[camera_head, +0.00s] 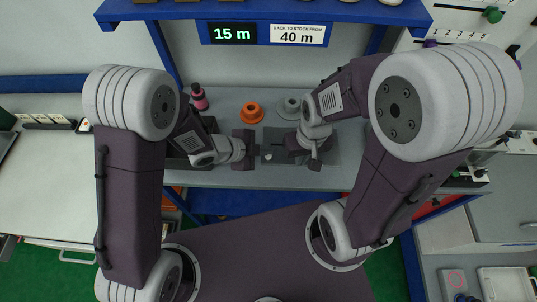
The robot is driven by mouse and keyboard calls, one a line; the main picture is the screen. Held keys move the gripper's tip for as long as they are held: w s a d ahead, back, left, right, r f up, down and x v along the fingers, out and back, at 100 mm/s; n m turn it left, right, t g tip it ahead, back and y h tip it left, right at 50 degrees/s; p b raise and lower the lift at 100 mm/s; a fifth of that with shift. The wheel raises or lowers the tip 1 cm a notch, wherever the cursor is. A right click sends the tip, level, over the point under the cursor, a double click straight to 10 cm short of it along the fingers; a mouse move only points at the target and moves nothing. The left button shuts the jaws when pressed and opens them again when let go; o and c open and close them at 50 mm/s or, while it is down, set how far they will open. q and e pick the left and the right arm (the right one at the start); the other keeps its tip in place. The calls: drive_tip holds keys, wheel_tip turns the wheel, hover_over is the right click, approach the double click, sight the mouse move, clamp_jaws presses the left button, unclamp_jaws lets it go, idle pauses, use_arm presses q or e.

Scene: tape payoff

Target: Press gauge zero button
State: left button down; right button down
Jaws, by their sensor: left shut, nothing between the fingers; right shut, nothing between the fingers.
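A dark grey flat device (278,156) lies on the grey bench in the middle, with a small light spot on its left part. It may be the gauge; I cannot tell for sure, and I cannot make out its zero button. My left gripper (252,149) is shut and empty at the left edge of the device. My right gripper (314,163) is shut and empty, pointing down over the device's right part. Whether either gripper touches the device I cannot tell. A green display (233,33) on the blue shelf above reads 15 m.
An orange spool (251,112) and a grey spool (289,108) stand behind the device. A pink bottle (199,97) stands behind my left arm. A sign (298,35) beside the display reads "back to stock from 40 m". A white worktop (40,180) is at left.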

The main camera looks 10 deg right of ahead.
sight(265, 159)
use_arm(q)
drive_tip(key=shift+f+b, duration=0.4)
drive_tip(key=shift+f+b, duration=0.4)
drive_tip(key=shift+f, duration=0.05)
idle(0.5)
idle(0.3)
drive_tip(key=shift+r+p, duration=0.8)
drive_tip(key=shift+r, duration=0.05)
wheel_tip(265, 159, up, 5)
drive_tip(key=p, duration=0.4)
drive_tip(key=shift+p, duration=0.3)
idle(0.3)
